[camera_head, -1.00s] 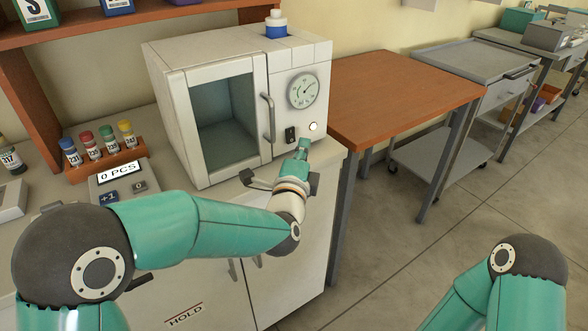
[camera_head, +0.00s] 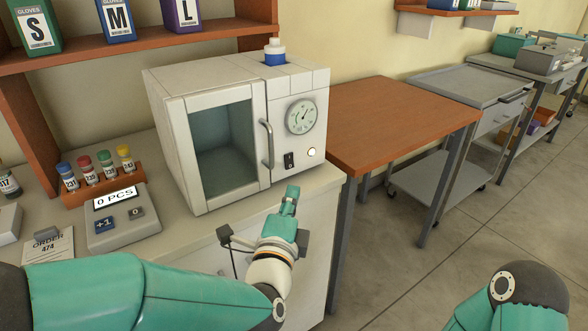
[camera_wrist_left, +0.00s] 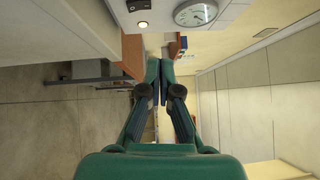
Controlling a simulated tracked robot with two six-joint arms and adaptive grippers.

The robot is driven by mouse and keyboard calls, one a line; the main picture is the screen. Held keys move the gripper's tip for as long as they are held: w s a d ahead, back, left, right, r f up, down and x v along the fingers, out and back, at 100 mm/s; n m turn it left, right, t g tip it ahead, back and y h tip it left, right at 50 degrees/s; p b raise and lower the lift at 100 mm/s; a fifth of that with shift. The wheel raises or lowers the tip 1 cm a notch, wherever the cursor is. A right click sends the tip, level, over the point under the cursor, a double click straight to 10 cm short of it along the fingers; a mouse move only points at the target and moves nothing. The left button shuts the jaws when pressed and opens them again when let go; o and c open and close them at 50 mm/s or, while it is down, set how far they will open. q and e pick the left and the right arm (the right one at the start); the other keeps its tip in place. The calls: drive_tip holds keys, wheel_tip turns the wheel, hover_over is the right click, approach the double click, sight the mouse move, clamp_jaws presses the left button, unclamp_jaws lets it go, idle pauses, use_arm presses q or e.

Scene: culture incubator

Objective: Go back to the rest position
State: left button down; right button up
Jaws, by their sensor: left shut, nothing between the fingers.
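My left gripper (camera_head: 288,207) is shut and empty, in front of the white incubator (camera_head: 213,148) and just beyond the counter's front edge, below the lit round button (camera_head: 311,152). In the left wrist view the closed fingertips (camera_wrist_left: 160,68) meet, with nothing between them. The incubator's door is closed, and its handle (camera_head: 267,144), black switch (camera_head: 289,160) and dial (camera_head: 302,116) are in plain view. The right arm (camera_head: 508,300) shows only in part at the bottom right; its gripper is out of the frame.
A counter device reading "0 PCS" (camera_head: 122,215) stands left of the incubator, with a rack of coloured-cap vials (camera_head: 100,183) behind it. An order card (camera_head: 48,252) is at the left. A bare orange-topped table (camera_head: 395,115) stands at the right. Open floor lies beyond.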

use_arm(q)
drive_tip(key=s+a+f+n+g, duration=0.1)
drive_tip(key=a+f+n+g, duration=0.15)
drive_tip(key=f, duration=0.65)
drive_tip(key=s+a+f+n+g, duration=0.1)
drive_tip(key=f+n+g, duration=0.25)
drive_tip(key=f, duration=0.55)
drive_tip(key=s+a+f+n+g, duration=0.2)
drive_tip(key=f+n, duration=0.1)
drive_tip(key=f, duration=0.6)
drive_tip(key=s+a+f+n+g+h, duration=0.1)
drive_tip(key=s+a+f+n+g, duration=0.2)
drive_tip(key=s+f+n+g, duration=0.5)
drive_tip(key=s+a+f+n+g, duration=0.2)
drive_tip(key=s+f+n, duration=0.4)
drive_tip(key=s+f, duration=0.6)
wheel_tip(320, 180, up, 17)
drive_tip(key=s+p, duration=0.1)
drive_tip(key=p, duration=1.3)
drive_tip(key=shift+s+f+p, duration=0.15)
drive_tip(key=shift+s+p, duration=0.25)
